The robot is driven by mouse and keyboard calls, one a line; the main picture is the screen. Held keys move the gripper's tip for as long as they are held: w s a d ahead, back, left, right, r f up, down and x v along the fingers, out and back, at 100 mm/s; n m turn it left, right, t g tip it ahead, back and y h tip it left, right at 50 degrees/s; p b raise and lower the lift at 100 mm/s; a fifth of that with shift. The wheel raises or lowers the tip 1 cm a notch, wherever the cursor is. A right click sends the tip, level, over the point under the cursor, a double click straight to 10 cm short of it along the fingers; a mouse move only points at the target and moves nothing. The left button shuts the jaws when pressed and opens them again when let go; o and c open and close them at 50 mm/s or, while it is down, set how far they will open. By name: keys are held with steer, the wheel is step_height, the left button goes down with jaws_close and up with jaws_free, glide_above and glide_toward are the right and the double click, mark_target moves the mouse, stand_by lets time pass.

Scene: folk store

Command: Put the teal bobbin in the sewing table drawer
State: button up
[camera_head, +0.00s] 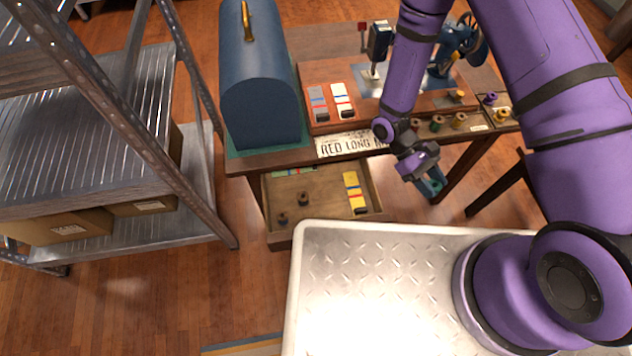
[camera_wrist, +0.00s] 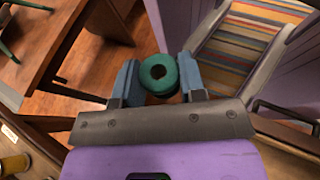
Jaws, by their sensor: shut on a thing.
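The teal bobbin (camera_wrist: 159,74) is between the two blue fingers of my gripper (camera_wrist: 160,82) in the wrist view, and the fingers are shut on it. In the head view my gripper (camera_head: 430,186) hangs in front of the sewing table (camera_head: 330,42), to the right of the drawer and over the floor. The bobbin is too small to make out clearly there. The sewing table drawer (camera_head: 285,232) is pulled open below the tabletop. Inside it lie a yellow item (camera_head: 353,190) at the right and two small dark bobbins (camera_head: 293,207) at the front left.
A blue domed case (camera_head: 262,90) stands on the table's left end. A metal shelf (camera_head: 90,130) with boxes is at the left. A wooden stool (camera_head: 510,175) stands right of my gripper.

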steer(key=s+a+f+m+g+y, duration=0.1)
steer(key=s+a+m+g+y, duration=0.35)
steer(key=a+m+y, duration=0.55)
steer(key=m+t+y, duration=0.5)
steer(key=m+y, duration=0.3)
steer(key=y, duration=0.1)
glide_above(326, 212)
step_height(326, 212, down, 2)
steer(key=f, duration=0.1)
steer(key=shift+d+f, duration=0.1)
steer(key=shift+f, duration=4.6)
steer(key=shift+f, duration=0.6)
steer(key=o, duration=0.9)
steer(key=shift+r, duration=0.1)
